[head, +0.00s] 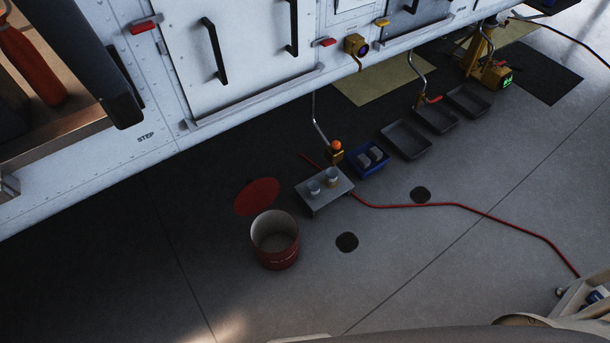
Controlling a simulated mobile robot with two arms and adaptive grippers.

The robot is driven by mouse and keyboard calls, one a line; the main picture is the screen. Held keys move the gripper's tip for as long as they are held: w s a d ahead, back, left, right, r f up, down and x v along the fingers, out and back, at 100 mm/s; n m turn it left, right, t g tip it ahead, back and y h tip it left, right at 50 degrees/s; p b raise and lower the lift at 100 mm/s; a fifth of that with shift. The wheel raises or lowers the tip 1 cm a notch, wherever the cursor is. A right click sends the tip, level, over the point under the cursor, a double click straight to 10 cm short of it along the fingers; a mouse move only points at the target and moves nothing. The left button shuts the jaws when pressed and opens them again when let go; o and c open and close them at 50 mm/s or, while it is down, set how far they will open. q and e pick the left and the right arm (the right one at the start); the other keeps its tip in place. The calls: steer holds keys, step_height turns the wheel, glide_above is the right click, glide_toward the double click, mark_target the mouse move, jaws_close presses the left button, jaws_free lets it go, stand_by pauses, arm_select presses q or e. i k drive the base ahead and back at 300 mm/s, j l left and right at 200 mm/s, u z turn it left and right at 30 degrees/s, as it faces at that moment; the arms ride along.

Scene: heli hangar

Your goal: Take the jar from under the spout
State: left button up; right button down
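A small pale jar (332,178) stands upright on a grey metal stand (322,200) on the floor, below the spout (336,153). The spout is a brass-coloured fitting with an orange knob, at the low end of a thin bent pipe from the aircraft's underside. I cannot tell whether the jar touches the spout. A second small jar (314,188) stands on the same stand, just left of the first.
A red open bucket (275,245) stands in front of the stand, with a red disc (257,196) behind it. A blue bin (369,159) and grey trays (406,139) lie to the right. A red hose (430,205) crosses the floor. The white aircraft side (185,85) overhangs behind.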

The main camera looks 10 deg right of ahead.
mark_target(330, 182)
steer(key=i+l+u, duration=0.2)
steer(key=l, duration=0.2)
steer(key=i+l+u, duration=0.1)
steer(key=l+u, duration=0.15)
steer(key=l, duration=0.2)
steer(key=i+l+u, duration=0.2)
steer(key=l, duration=0.25)
steer(key=l+u, duration=0.2)
steer(key=l, duration=0.25)
